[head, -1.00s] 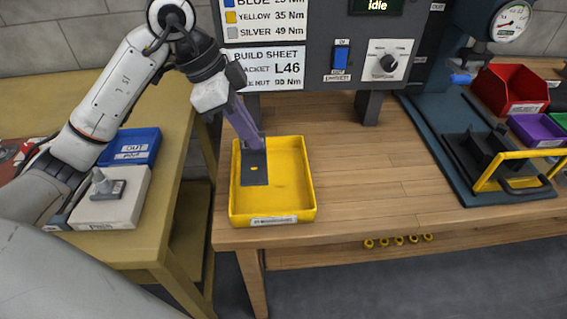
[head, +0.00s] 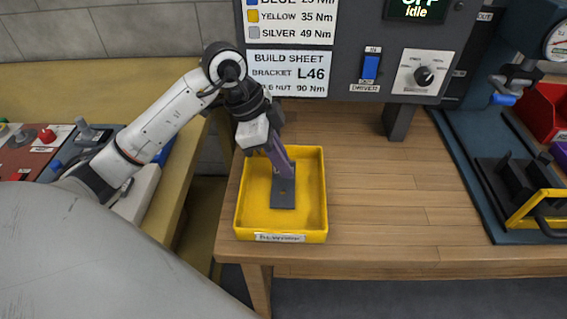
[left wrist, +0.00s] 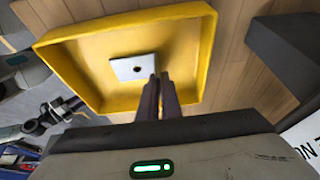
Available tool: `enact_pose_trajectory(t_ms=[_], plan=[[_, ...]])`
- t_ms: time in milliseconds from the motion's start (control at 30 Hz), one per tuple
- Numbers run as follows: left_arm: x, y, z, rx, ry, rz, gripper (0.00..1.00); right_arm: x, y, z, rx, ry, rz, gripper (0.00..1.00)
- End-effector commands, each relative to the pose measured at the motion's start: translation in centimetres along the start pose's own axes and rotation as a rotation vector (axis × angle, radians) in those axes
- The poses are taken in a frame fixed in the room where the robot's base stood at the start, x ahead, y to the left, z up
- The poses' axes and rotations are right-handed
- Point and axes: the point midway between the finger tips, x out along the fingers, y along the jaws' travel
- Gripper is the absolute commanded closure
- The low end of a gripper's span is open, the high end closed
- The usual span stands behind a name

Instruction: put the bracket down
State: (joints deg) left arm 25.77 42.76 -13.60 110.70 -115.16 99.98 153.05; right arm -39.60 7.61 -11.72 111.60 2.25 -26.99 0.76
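The bracket (head: 283,192) is a dark grey flat plate with a small hole, seen inside the yellow tray (head: 318,195). In the left wrist view the bracket (left wrist: 128,68) looks pale, with its near edge at the fingertips, over the floor of the yellow tray (left wrist: 75,78). My left gripper (head: 282,172) points down into the tray, its purple fingers nearly together on the bracket's edge. In the left wrist view the gripper's fingers (left wrist: 160,82) are close together. I cannot tell whether the bracket touches the tray floor. My right gripper is not in view.
The tray stands at the wooden bench's (head: 375,190) left end. A panel with the build sheet (head: 288,72) rises behind it. A press fixture with a yellow handle (head: 535,205) and a red bin (head: 545,108) are at right. The bench between tray and press is clear.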

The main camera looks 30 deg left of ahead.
Motion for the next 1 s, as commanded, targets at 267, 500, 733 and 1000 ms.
enact_pose_trajectory(t_ms=[267,500,733,1000], plan=[[0.2,0.0,0.1,0.001,0.002,-0.002,1.00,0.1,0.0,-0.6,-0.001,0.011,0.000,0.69],[0.4,0.0,0.2,0.001,0.001,-0.001,0.77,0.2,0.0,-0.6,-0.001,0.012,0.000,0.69],[0.4,0.0,0.1,0.001,0.001,-0.001,0.77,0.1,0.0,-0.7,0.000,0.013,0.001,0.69],[-2.6,-0.2,0.0,0.001,0.001,-0.006,0.77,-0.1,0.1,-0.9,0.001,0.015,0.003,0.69]])
